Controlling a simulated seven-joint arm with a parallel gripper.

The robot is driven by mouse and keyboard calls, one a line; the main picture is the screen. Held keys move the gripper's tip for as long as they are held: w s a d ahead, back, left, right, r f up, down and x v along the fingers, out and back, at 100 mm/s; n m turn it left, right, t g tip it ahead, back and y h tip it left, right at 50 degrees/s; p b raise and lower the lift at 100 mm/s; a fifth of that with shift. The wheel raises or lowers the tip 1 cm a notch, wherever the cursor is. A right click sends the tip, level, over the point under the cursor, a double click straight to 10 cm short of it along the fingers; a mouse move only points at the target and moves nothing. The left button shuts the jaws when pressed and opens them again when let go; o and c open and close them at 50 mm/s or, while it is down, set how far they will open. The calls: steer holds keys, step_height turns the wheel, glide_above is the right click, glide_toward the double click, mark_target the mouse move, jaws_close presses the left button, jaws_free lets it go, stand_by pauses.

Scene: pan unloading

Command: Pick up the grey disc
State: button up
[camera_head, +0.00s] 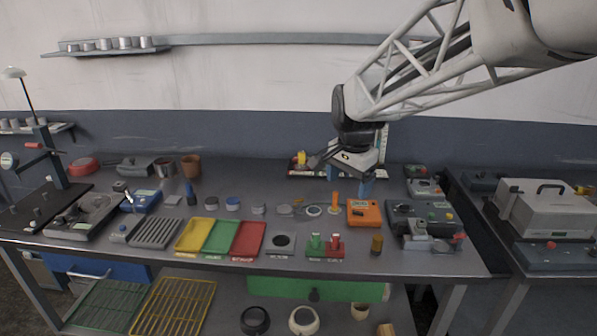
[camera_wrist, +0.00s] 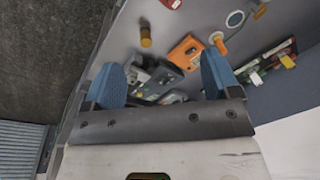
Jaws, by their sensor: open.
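A small flat grey disc (camera_head: 284,210) lies on the bench among a row of small round items; I cannot tell for certain that it is the task's disc. A round item with a pale rim and darker centre (camera_head: 313,211) lies just to its right and also shows in the wrist view (camera_wrist: 235,19). My gripper (camera_head: 366,186) is above the bench, behind the orange device (camera_head: 364,212), to the right of the disc. In the wrist view its two blue fingers (camera_wrist: 162,78) are wide apart with nothing held between them.
An orange upright tool (camera_head: 335,203) stands between the round items and the orange device. Yellow, green and red trays (camera_head: 221,236) lie at front left. A red-and-green block (camera_head: 325,245) and a brass cylinder (camera_head: 376,244) stand in front. A dark instrument (camera_head: 425,230) is at right.

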steer(key=w+a+f+m, duration=0.2)
steer(key=w+a+f, duration=0.1)
steer(key=w+a, duration=0.35)
steer(key=w+a+f+m, duration=0.2)
steer(key=w+a+f, duration=0.1)
steer(key=w+a, duration=0.4)
steer(key=m+g, duration=0.1)
steer(key=m, duration=0.4)
glide_above(258, 203)
step_height(258, 203, down, 11)
steer(key=shift+w+d+f, duration=0.1)
steer(key=shift+w+d, duration=0.05)
steer(key=shift+a+f, duration=0.15)
steer(key=shift+a, duration=0.05)
steer(key=shift+f, duration=1.3)
steer(key=shift+f, duration=2.6)
